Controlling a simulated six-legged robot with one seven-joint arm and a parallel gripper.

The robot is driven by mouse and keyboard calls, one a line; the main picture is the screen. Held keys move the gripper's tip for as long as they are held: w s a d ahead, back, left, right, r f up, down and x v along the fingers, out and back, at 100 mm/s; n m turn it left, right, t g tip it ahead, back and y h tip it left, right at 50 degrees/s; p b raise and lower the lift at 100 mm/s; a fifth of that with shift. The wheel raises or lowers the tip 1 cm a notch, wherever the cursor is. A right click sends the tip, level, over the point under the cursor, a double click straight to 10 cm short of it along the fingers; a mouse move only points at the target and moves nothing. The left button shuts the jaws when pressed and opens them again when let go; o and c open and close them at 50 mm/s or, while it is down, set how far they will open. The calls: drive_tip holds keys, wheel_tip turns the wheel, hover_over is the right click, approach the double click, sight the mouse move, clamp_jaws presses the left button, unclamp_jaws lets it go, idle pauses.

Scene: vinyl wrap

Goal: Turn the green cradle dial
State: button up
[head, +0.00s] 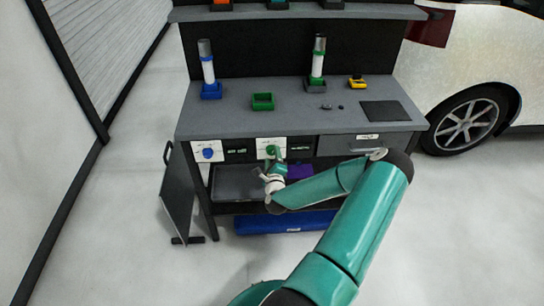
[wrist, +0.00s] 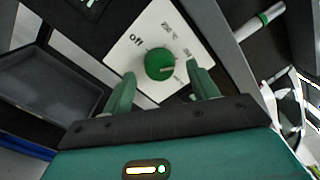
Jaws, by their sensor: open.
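The green cradle dial (wrist: 159,64) is a round green knob on a white plate (wrist: 135,25) with printed marks, one reading "off". In the head view the green dial (head: 271,150) is on the front of the workbench, right of a blue dial. My gripper (wrist: 162,85) is open, with its two green fingers reaching toward the plate on either side of the dial's lower part. I cannot tell whether either finger touches it. In the head view my gripper (head: 272,168) is just below and in front of the green dial and partly covers its plate.
The blue dial (head: 208,153) is on its own white plate to the left. A drawer (head: 345,146) is to the right. A lower shelf holds a dark tray (head: 238,182). A dark panel (head: 178,195) stands at the bench's left end. A car (head: 480,80) is at the right.

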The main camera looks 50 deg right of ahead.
drive_tip(key=shift+w+d, duration=0.45)
drive_tip(key=shift+d, duration=0.05)
drive_tip(key=c, duration=1)
